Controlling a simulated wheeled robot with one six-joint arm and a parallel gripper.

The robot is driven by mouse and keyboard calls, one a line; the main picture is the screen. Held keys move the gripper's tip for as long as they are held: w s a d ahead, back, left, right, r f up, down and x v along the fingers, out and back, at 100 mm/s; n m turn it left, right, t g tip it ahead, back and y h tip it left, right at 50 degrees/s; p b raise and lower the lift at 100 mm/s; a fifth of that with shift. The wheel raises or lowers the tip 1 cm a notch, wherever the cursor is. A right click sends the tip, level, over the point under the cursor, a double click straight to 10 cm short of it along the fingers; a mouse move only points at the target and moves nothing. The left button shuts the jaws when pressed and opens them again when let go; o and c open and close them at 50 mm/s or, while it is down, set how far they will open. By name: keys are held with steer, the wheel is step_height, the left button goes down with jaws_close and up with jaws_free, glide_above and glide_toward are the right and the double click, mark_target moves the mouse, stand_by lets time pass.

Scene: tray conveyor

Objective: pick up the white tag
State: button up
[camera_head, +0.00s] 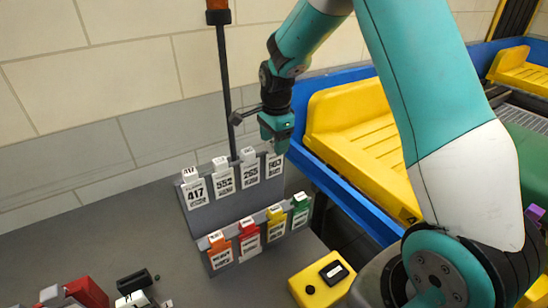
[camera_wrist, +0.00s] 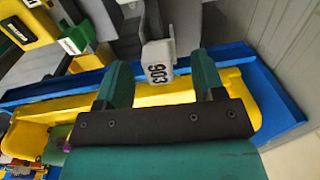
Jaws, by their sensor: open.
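Several white tags with printed numbers stand in a row on the upper tier of a grey rack (camera_head: 215,212). They include tag 417 (camera_head: 195,192), tag 552 (camera_head: 222,178), tag 265 (camera_head: 249,171) and, at the right end, tag 903 (camera_head: 275,166). My gripper (camera_head: 277,146) is just above the right-end tag. In the wrist view, my gripper (camera_wrist: 161,68) is open, and the white top of tag 903 (camera_wrist: 158,62) shows in the gap between its two green fingers. There is space on both sides of it. The tag's lower part is hidden there.
Lower tags in orange (camera_head: 219,251), red (camera_head: 249,239), yellow (camera_head: 276,223) and green (camera_head: 300,210) stand in front. A black pole (camera_head: 223,90) rises behind the rack. A blue conveyor (camera_head: 340,192) with a yellow tray (camera_head: 365,130) lies right. A yellow box (camera_head: 308,284) sits in front.

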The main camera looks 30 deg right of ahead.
steer(key=shift+w+f+p, duration=0.2)
steer(key=shift+f+p, duration=0.3)
steer(key=shift+f, duration=1.4)
steer(key=c, duration=1)
steer(key=shift+r, duration=0.1)
step_height(320, 180, up, 6)
steer(key=shift+s+r+b, duration=0.15)
steer(key=shift+r+b, duration=0.05)
steer(key=shift+b, duration=0.9)
steer(key=s+b, duration=0.4)
steer(key=s, duration=1)
steer(key=shift+s+r, duration=0.1)
steer(key=shift+r, duration=0.1)
steer(key=shift+r+p, duration=3)
steer(key=shift+r, duration=0.25)
